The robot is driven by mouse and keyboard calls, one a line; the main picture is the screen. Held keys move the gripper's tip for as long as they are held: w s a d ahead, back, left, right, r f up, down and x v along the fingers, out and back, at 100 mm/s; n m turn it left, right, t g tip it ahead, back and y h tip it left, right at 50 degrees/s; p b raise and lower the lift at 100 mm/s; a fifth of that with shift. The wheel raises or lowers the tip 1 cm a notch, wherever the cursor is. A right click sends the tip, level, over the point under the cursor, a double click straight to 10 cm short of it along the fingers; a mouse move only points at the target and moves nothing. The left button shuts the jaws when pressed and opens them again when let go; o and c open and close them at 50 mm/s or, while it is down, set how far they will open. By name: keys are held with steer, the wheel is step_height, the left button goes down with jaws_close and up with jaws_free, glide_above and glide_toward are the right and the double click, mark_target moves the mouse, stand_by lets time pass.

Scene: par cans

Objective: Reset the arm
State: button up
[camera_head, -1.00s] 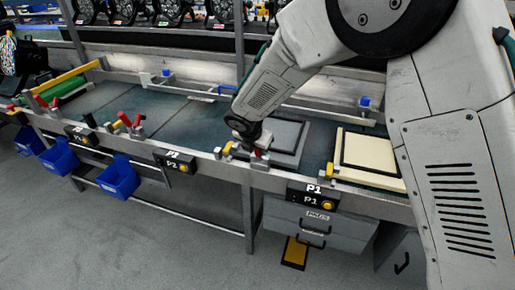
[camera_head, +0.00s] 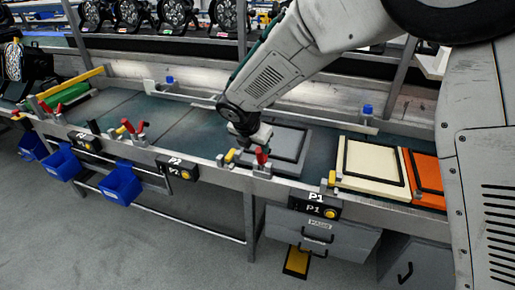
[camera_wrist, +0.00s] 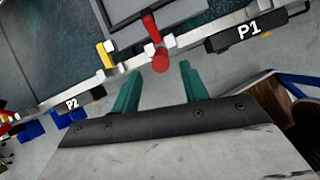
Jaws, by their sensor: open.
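My gripper (camera_wrist: 158,92) shows in the wrist view with its two green fingers apart and nothing between them. In that view it is over the bench's front edge, just short of a red-handled clamp (camera_wrist: 153,38). In the head view my arm comes down from the upper right, and its wrist is above the bench edge beside the red handle (camera_head: 261,156). The fingers are hidden there behind the wrist. A grey panel with a dark frame (camera_head: 291,141) lies flat on the bench just right of my wrist.
A cream panel (camera_head: 371,160) and an orange panel (camera_head: 427,171) lie farther right. More red handles (camera_head: 128,126) and a yellow clamp part (camera_head: 230,155) line the front rail. Blue bins (camera_head: 121,183) hang below. Black round lamps (camera_head: 173,14) stand behind.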

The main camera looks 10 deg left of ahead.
steer(key=s+d+r+m+g, duration=0.1)
steer(key=s+d+r+m, duration=0.2)
steer(key=d+r+m, duration=0.35)
steer(key=s+d+r+m, duration=0.3)
steer(key=s+d, duration=0.1)
steer(key=d, duration=0.5)
steer(key=s+d+r+m+g, duration=0.1)
steer(key=s+d+r+m, duration=0.3)
steer(key=d, duration=0.3)
steer(key=s+d+r+m+g, duration=0.1)
steer(key=s+d+m, duration=0.4)
steer(key=s+m, duration=0.3)
steer(key=s+d+m+y, duration=0.1)
steer(key=s+d+m, duration=0.5)
steer(key=s, duration=0.9)
steer(key=m, duration=0.3)
steer(key=shift+s+d+r+g+y, duration=0.25)
steer(key=shift+s+r+g+y, duration=0.05)
steer(key=shift+r+g, duration=0.1)
steer(key=shift+m, duration=0.25)
